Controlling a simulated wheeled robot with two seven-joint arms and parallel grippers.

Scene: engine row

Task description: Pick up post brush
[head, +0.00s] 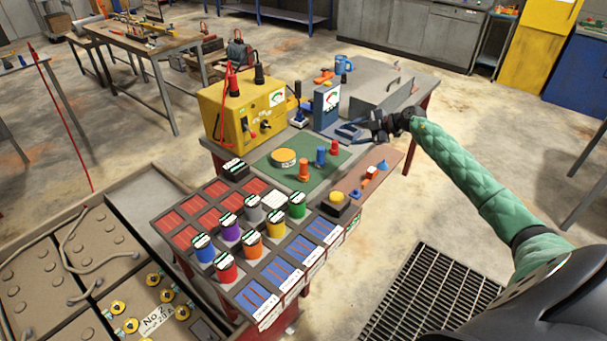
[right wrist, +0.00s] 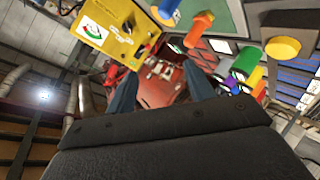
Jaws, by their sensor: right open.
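My right gripper (head: 366,131) is open and empty above the right side of the grey bench, beside the blue gauge stand (head: 327,104). Its two blue fingers stand apart in the right wrist view (right wrist: 161,88), with nothing between them. I cannot tell for sure which thing is the post brush. A blue cone (head: 383,165) and an orange and white piece (head: 370,174) lie on the brown side board. My left gripper is out of view.
A yellow box with a gauge (head: 240,112) stands at the back left of the bench. A rack holds several coloured cans, including a red one (head: 226,268). A yellow button (head: 336,197) sits at the front corner. A floor grate (head: 430,295) lies at right.

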